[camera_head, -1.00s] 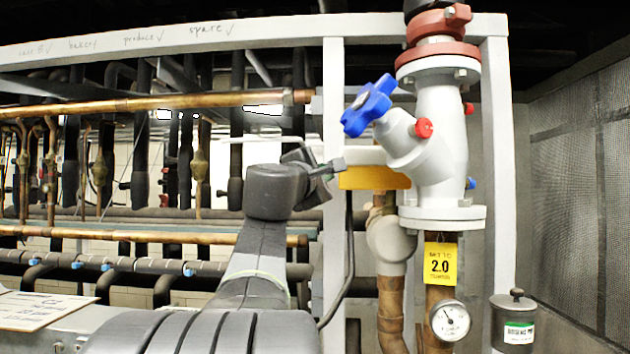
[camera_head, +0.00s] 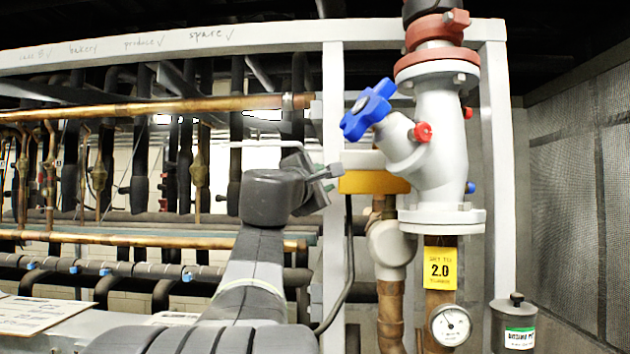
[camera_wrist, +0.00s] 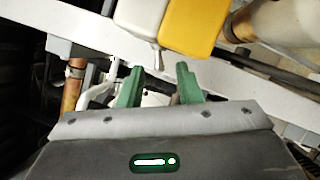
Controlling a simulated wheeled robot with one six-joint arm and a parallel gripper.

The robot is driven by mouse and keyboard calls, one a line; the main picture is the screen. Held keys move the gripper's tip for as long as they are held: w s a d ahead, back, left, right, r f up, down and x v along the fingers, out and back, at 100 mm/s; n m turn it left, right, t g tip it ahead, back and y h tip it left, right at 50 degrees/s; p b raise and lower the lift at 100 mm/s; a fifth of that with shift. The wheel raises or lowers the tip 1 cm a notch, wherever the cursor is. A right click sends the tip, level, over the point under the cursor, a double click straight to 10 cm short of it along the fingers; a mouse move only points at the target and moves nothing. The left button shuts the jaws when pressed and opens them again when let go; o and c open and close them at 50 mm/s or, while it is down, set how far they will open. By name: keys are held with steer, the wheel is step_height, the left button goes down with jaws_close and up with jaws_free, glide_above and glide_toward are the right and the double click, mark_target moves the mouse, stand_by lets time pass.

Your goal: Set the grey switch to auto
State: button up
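My gripper (camera_wrist: 159,72) is open in the wrist view, with a gap between its two green fingertips and nothing held. Just past the tips is a box with a white part (camera_wrist: 140,18) and a yellow part (camera_wrist: 195,22). A small pale lever-like piece (camera_wrist: 157,56) sticks out from the box's near edge, in line with the gap; it may be the grey switch, but I cannot tell its setting. In the head view my gripper (camera_head: 328,178) is just left of the yellow box (camera_head: 372,182). No switch or auto mark is readable there.
A white valve (camera_head: 436,145) with a blue handwheel (camera_head: 368,108) stands right of the gripper. A white frame post (camera_head: 333,110) is close by. Copper pipes (camera_head: 150,107) run at left. A gauge (camera_head: 451,325) and a grey canister (camera_head: 514,325) are lower right.

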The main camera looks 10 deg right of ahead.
steer(key=b+v, duration=0.2)
steer(key=v, duration=1.1)
steer(key=shift+d, duration=0.15)
steer(key=p+x, duration=0.2)
steer(key=x, duration=1.1)
steer(key=shift+w, duration=0.3)
